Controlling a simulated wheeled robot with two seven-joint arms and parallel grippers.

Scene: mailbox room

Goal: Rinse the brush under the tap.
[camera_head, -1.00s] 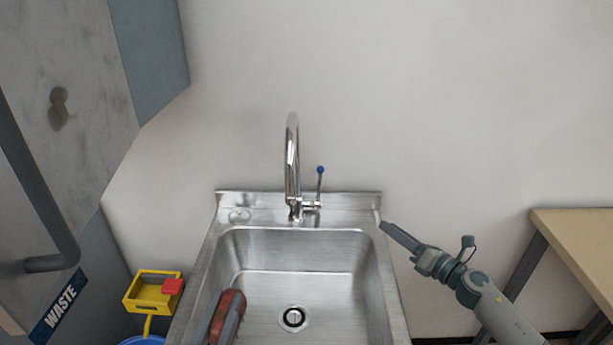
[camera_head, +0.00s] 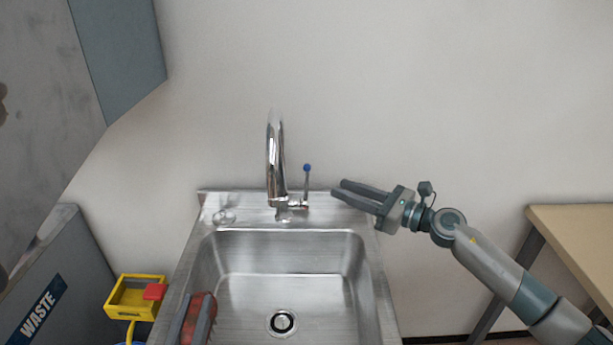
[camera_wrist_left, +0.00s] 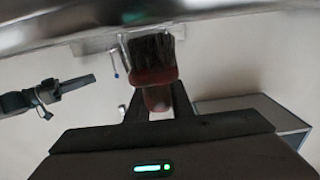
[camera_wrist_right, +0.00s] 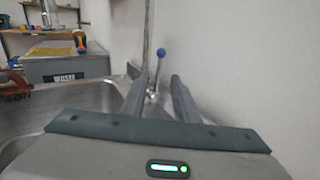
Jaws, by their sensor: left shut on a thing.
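The chrome tap (camera_head: 275,165) stands at the back of the steel sink (camera_head: 232,240). Its lever (camera_head: 306,185) has a blue knob and is upright on the right side. No water shows from the spout. My left gripper (camera_head: 197,322) is over the sink's left front, shut on the brush (camera_head: 203,305). The left wrist view shows the brush's dark bristles and red body (camera_wrist_left: 152,75) beyond the fingers. My right gripper (camera_head: 340,188) is open and empty at the sink's back right, pointing at the lever. In the right wrist view the blue-knobbed lever (camera_wrist_right: 161,56) shows between and beyond its fingers.
The sink's drain (camera_head: 282,323) is uncovered. A grey bin marked WASTE (camera_head: 60,250) stands at the left, with a yellow wringer (camera_head: 122,299) beside the sink. A wooden table (camera_head: 580,232) is at the right. A plain wall lies behind the tap.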

